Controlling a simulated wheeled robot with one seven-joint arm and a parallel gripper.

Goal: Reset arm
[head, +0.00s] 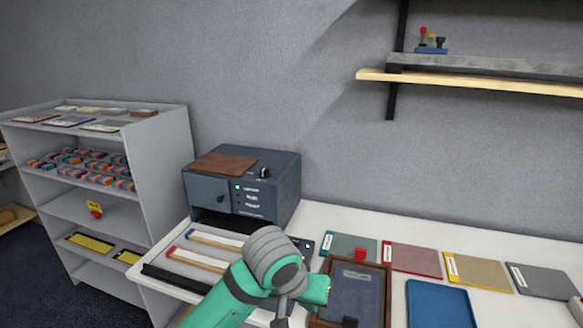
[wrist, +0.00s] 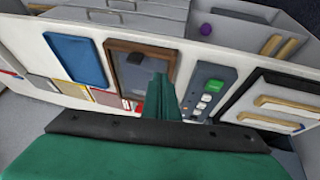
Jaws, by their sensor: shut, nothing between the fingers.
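My green arm (head: 232,296) with its grey joint reaches in from the bottom of the head view, over the front of the white table (head: 330,215). My gripper (wrist: 166,92) shows in the wrist view as green fingers closed together with nothing held. It hangs over the table between a wooden-framed dark tray (wrist: 140,70) and a grey panel with buttons (wrist: 208,92). In the head view the fingertips are hard to make out, and the arm hides part of the table.
A dark machine box (head: 268,180) stands at the table's back left. A wooden-framed tray (head: 350,292), a blue tray (head: 440,305) and several coloured swatches lie right. A grey shelf unit (head: 165,165) stands left; a wall shelf (head: 470,82) hangs upper right.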

